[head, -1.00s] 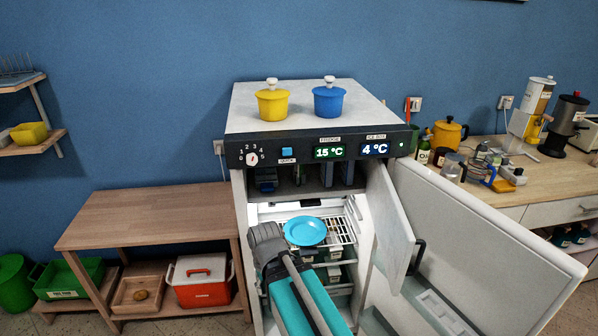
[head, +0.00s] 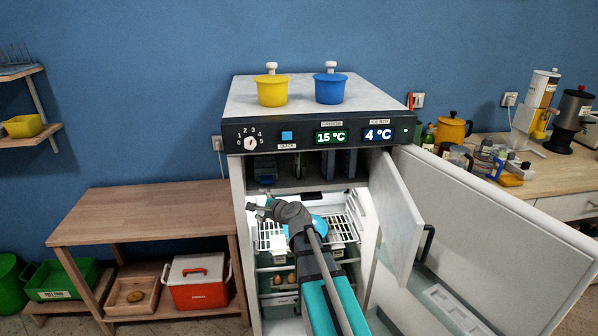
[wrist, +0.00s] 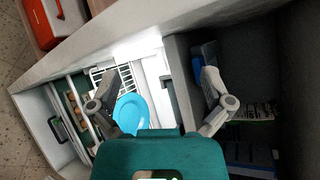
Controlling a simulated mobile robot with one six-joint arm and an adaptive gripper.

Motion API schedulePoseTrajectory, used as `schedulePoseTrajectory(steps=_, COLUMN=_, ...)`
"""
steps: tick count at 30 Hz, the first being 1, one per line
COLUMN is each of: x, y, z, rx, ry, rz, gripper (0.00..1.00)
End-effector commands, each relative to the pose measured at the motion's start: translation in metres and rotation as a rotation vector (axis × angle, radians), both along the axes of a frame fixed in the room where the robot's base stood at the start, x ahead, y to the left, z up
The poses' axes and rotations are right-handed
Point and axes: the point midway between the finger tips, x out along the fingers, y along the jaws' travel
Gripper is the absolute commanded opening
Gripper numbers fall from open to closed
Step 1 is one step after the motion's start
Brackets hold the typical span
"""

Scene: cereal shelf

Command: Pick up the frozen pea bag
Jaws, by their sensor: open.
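The freezer compartment (head: 345,186) is the dark upper opening of the white fridge; its small inner door stands open. Several packs stand in it, in shadow. A green and white pack (wrist: 257,110) in the wrist view may be the frozen pea bag, and a thin greenish pack (head: 297,168) shows in the head view; I cannot read either. My gripper (wrist: 163,80) is open and empty. In the head view my gripper (head: 262,207) is just below the freezer opening, before the lit fridge space, partly hidden by my arm.
A blue pack (wrist: 197,68) is near the right finger. A blue plate (wrist: 131,113) lies on the wire rack (head: 337,232) below. The freezer door (head: 398,212) and large fridge door (head: 500,235) stand open to the right. Yellow (head: 272,91) and blue (head: 330,89) pots stand on top.

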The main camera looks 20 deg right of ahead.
Motion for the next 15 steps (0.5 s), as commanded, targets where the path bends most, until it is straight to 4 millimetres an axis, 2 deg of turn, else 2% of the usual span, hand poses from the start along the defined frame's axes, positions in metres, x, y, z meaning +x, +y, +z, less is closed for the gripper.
schedulePoseTrajectory(steps=1, x=0.014, y=-0.021, z=-0.001, rx=0.116, ry=-0.030, rz=-0.090, gripper=1.00)
schedulePoseTrajectory(steps=3, x=0.025, y=-0.049, z=0.005, rx=0.286, ry=-0.071, rz=-0.210, gripper=1.00)
schedulePoseTrajectory(steps=9, x=0.041, y=-0.127, z=0.012, rx=0.718, ry=-0.180, rz=-0.494, gripper=1.00)
schedulePoseTrajectory(steps=12, x=0.042, y=-0.155, z=0.011, rx=0.868, ry=-0.218, rz=-0.588, gripper=1.00)
schedulePoseTrajectory(steps=15, x=0.041, y=-0.173, z=0.010, rx=0.966, ry=-0.244, rz=-0.646, gripper=1.00)
